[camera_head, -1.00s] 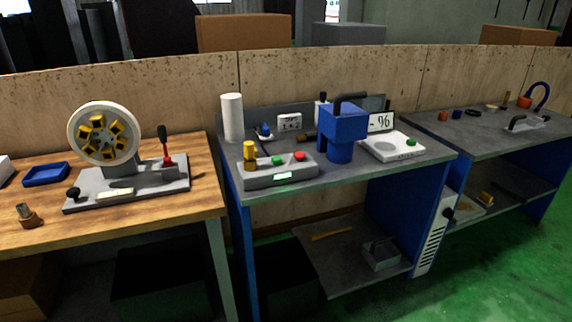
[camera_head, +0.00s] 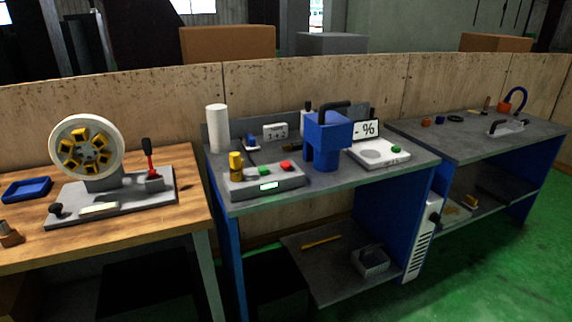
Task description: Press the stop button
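A grey control box (camera_head: 240,188) sits at the front left of the middle grey workbench. Another green button (camera_head: 396,149) is on a white device at the right of the same bench. No labels are readable on the buttons. Neither of my grippers shows in the head view.
A blue machine (camera_head: 325,136) with a black handle stands behind and right of the control box. A white cylinder (camera_head: 217,128) stands at the back left. A wooden bench (camera_head: 130,226) on the left holds a round wheel fixture (camera_head: 86,147). Green floor is open at right front.

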